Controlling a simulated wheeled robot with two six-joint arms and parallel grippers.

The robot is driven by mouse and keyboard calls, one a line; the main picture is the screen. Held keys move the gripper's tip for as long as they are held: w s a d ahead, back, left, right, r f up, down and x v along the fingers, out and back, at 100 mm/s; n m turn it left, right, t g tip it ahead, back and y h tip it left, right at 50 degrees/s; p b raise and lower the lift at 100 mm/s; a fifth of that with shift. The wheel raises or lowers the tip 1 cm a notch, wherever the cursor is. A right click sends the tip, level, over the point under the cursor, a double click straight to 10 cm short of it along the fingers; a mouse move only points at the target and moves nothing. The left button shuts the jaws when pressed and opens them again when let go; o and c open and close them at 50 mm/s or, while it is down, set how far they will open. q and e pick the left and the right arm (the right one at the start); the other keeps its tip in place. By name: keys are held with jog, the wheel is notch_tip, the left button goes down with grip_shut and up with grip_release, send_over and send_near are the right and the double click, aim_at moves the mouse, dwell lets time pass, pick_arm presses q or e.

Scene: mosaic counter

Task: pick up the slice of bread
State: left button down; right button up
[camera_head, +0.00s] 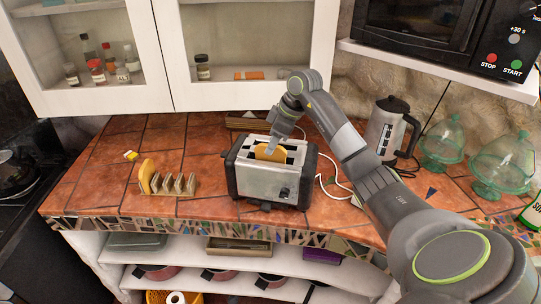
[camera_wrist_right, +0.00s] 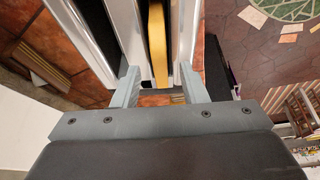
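A slice of bread (camera_head: 270,153) stands upright in a slot of the silver and black toaster (camera_head: 258,178), its top edge sticking out. In the right wrist view the bread (camera_wrist_right: 157,45) shows as a narrow yellow strip in the toaster slot. My right gripper (camera_head: 272,147) is over the toaster, pointing down at the bread. In the wrist view its two fingers (camera_wrist_right: 158,72) are spread, one on each side of the bread's line, with gaps to it. The bread's lower part is hidden in the toaster. My left gripper is not in view.
A toast rack (camera_head: 172,184) stands left of the toaster, with a yellow-brown, bread-like piece (camera_head: 146,176) at its left end. A cable lies behind my right arm. The counter's left part is mostly clear.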

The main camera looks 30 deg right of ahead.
aim_at(271, 160)
jog(key=shift+x, duration=1.3)
jog(key=c, duration=0.7)
jog(key=shift+c, duration=0.2)
